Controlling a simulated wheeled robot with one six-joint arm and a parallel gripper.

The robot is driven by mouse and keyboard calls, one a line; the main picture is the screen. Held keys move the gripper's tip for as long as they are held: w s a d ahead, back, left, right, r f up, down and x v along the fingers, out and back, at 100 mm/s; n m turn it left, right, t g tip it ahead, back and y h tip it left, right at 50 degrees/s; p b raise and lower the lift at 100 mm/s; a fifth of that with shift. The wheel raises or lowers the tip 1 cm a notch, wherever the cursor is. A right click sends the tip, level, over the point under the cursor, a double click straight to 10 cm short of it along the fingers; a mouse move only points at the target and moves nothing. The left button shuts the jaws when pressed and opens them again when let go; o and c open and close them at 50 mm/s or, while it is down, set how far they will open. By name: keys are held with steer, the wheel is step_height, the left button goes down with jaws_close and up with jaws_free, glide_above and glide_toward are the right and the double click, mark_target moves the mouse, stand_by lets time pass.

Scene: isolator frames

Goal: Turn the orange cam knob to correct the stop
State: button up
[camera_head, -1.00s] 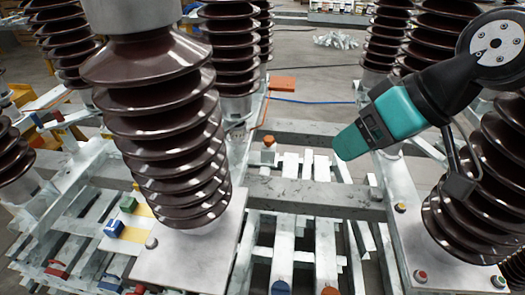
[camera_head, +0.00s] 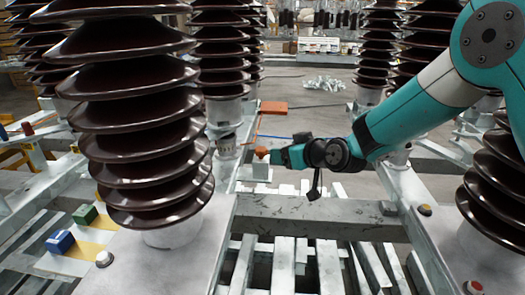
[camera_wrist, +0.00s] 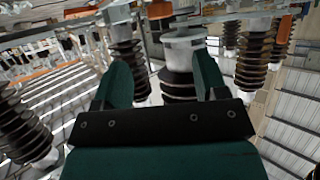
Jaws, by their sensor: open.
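A small orange knob (camera_head: 262,152) stands at the far side of the frame in the head view, just left of my gripper (camera_head: 280,157). My gripper's teal tip points left at the knob and overlaps it closely in the picture; I cannot tell whether they touch. In the wrist view, the two teal fingers of my gripper (camera_wrist: 162,78) are spread apart with no object held between them. A grey cap on a brown ribbed insulator (camera_wrist: 183,45) shows beyond the gap. I cannot make out the knob clearly in the wrist view. The stop cannot be identified.
Large brown ribbed insulators (camera_head: 140,110) stand left and right. A grey cross beam (camera_head: 300,215) runs below my arm. An orange block (camera_head: 274,107) lies behind. A green block (camera_head: 85,214), a blue block (camera_head: 60,241) and a grey button (camera_head: 104,258) are at the left.

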mark_target(262, 149)
steer(key=x, duration=1.2)
steer(key=shift+f, duration=0.1)
steer(key=c, duration=0.9)
